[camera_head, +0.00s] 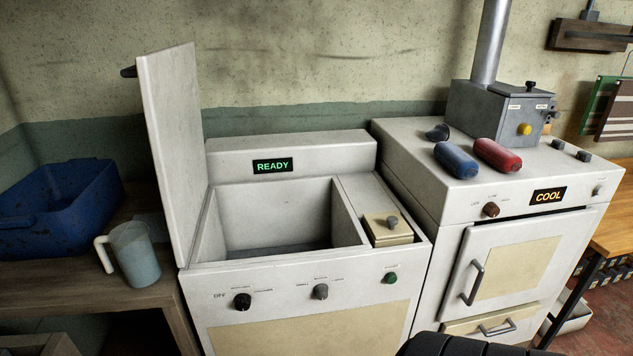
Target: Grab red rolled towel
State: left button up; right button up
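The red rolled towel (499,155) lies on the white top of the right-hand appliance (408,137), near its front edge. A blue roll (457,161) lies close to its left. The red roll is fully visible and nothing touches it from above. Neither of my grippers shows in the head view. A black ribbed shape at the bottom edge is too cut off to identify.
A grey metal box with a pipe (494,114) stands behind the towel. Left is a white washer-like unit (290,142) with its lid upright and a "READY" display. A blue bin (60,207) and a jug (134,254) stand on a wooden table.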

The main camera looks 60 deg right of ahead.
aim_at(500, 157)
jog(key=z, duration=1.75)
